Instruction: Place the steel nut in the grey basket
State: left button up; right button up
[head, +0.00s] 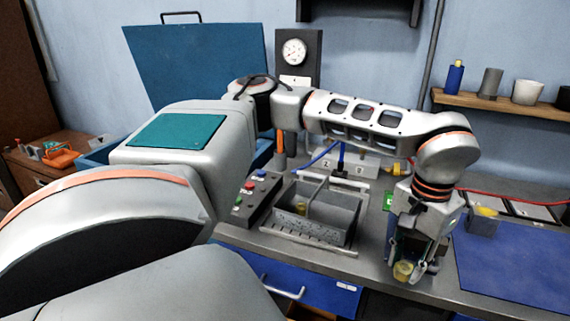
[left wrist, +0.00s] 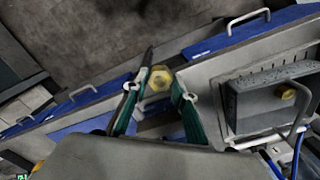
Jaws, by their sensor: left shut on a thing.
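My left gripper (head: 408,268) is shut on a yellowish, brass-coloured nut (head: 403,271), held at the front edge of the bench, right of the basket. In the left wrist view the nut (left wrist: 160,78) sits between the tips of my left gripper (left wrist: 160,86), over the dark floor in front of the drawers. No plainly steel-coloured nut shows. The grey basket (head: 318,235) stands on the bench with a divider inside and a perforated front wall. It also shows at the right of the left wrist view (left wrist: 245,104). A small yellowish piece (head: 301,208) lies in its left compartment. My right gripper is not seen.
A button box (head: 257,198) stands left of the basket. A grey block with a yellow top (head: 484,221) and a blue mat (head: 515,262) lie to the right. A gauge stand (head: 297,55) and cables are behind. Blue drawers (head: 310,284) with handles are below the bench edge.

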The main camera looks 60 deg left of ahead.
aim_at(332, 222)
jog(key=j+u, duration=0.15)
jog(key=u, duration=0.25)
jog(key=j+u, duration=0.15)
jog(key=u, duration=0.25)
jog(key=i, duration=0.05)
